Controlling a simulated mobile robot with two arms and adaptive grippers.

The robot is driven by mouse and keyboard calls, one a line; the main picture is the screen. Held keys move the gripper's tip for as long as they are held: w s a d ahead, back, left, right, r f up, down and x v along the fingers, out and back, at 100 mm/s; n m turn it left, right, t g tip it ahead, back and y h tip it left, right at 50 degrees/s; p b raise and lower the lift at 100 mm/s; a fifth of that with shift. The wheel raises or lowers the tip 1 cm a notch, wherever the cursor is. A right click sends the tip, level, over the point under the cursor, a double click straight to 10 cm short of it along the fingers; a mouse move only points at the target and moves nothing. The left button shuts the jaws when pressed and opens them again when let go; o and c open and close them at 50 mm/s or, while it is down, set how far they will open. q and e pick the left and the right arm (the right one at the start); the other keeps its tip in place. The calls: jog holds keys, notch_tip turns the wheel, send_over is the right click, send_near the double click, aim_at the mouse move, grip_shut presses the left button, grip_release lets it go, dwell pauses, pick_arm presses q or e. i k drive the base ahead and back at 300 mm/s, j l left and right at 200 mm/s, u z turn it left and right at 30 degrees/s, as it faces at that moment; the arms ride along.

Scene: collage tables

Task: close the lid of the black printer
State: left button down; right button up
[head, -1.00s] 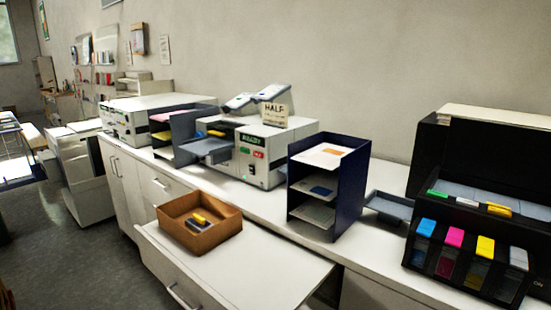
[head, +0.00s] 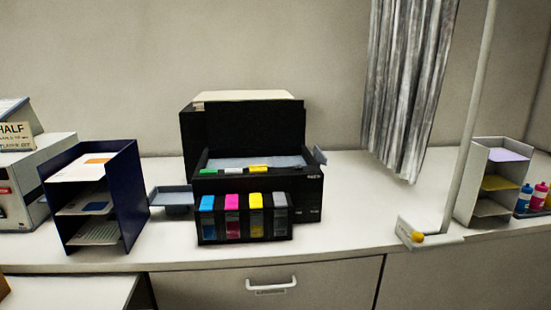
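The black printer (head: 310,206) stands on the white counter near the middle of the head view. Its lid (head: 255,130) is raised upright at the back, so the grey inside (head: 255,162) shows. Small green, white and yellow pieces lie along the front edge of the opening. A front block holds ink tanks with cyan, magenta, yellow and grey caps (head: 256,200). A grey tray (head: 171,197) sticks out at the printer's left side. Neither of my grippers shows in the head view.
A dark blue paper rack (head: 127,208) stands left of the printer, with a light machine (head: 40,165) beyond it. To the right are a pole on a white base (head: 430,238), a grey curtain (head: 408,90) and a grey rack (head: 493,180). The counter (head: 355,190) right of the printer is clear.

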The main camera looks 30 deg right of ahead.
aim_at(254, 123)
jog(key=j+z, duration=0.15)
jog(key=z, duration=0.25)
jog(key=k+j+z, duration=0.15)
jog(key=z, duration=0.3)
jog(key=l+u, duration=0.1)
jog(key=u, duration=0.2)
